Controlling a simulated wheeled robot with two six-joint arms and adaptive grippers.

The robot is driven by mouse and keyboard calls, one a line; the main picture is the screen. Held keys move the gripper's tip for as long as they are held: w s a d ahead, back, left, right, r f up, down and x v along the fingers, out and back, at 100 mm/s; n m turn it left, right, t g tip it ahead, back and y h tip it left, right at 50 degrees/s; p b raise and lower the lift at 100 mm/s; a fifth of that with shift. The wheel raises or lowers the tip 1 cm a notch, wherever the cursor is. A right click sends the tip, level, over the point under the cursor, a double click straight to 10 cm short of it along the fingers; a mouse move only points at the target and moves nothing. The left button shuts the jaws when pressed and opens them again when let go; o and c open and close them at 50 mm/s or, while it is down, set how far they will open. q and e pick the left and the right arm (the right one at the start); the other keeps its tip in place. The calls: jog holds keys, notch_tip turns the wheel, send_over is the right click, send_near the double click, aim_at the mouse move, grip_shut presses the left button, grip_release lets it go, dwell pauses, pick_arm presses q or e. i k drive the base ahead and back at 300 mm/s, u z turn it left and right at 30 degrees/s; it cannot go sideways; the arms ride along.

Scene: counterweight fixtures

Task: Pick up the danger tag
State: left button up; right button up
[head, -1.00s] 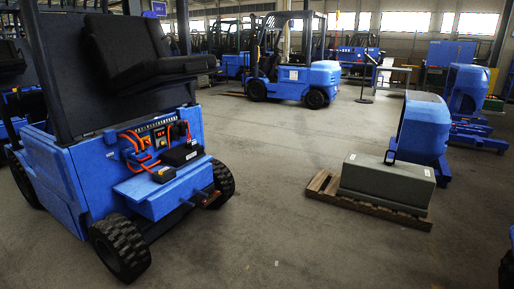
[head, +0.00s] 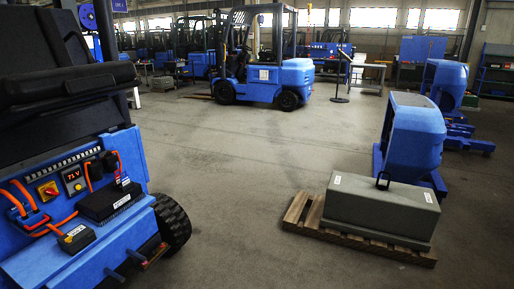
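I cannot make out a danger tag in the head view. The nearest blue truck (head: 50,235) stands at the left, cut off by the picture's edge. Its open rear panel carries orange cables (head: 50,230), a lit display (head: 73,179) that seems to read 73 V, and a red knob on a yellow plate (head: 48,191). On its ledge are a black ribbed box (head: 109,201) and a smaller black-and-yellow box (head: 76,238). Neither of my grippers is in view.
A grey counterweight block (head: 380,210) with a black handle rests on a wooden pallet (head: 345,238) at right, in front of a blue machine part (head: 412,140). Another blue forklift (head: 262,75) stands farther back. The floor (head: 245,215) between truck and pallet is clear.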

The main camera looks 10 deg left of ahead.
aim_at(117, 178)
jog(key=u, duration=0.05)
jog(key=i, duration=1.35)
jog(key=u, duration=0.6)
jog(key=i, duration=0.95)
jog(key=u, duration=1.7)
jog(key=i, duration=1)
jog(key=u, duration=0.8)
